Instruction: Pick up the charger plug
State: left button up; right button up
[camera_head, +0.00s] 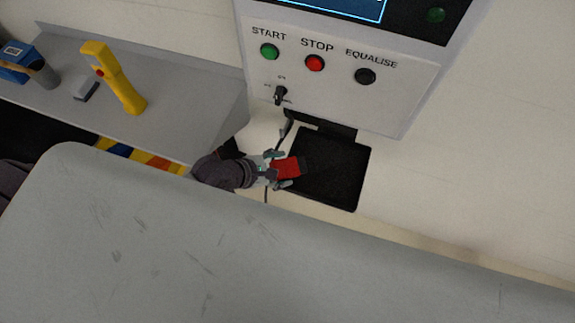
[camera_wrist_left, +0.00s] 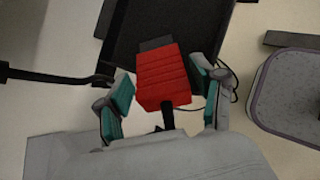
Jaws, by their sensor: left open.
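The charger plug (camera_head: 287,168) is a red ribbed block with a dark end. In the left wrist view the red plug (camera_wrist_left: 163,78) points its dark end away from me, and a black cable leaves its near end. My left gripper (camera_head: 277,168) is around it, with its teal-padded fingers (camera_wrist_left: 162,92) on either side. The fingers are open, with a visible gap on each side of the plug. The plug appears over the near-left edge of a black tray (camera_head: 335,172); I cannot tell whether it touches it. My right gripper is not in view.
A wall panel (camera_head: 330,92) with START, STOP and EQUALISE buttons stands behind the tray. A grey shelf (camera_head: 190,90) at left holds a yellow handheld device (camera_head: 115,80) and a blue box (camera_head: 18,64). A large grey scratched surface (camera_head: 200,240) fills the front.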

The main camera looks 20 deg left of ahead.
aim_at(283, 168)
pick_arm(q)
jog(key=x, duration=0.3)
jog(key=shift+w+d+f, duration=0.1)
jog(key=shift+w+f, duration=0.05)
jog(key=shift+c, duration=1.3)
grip_shut()
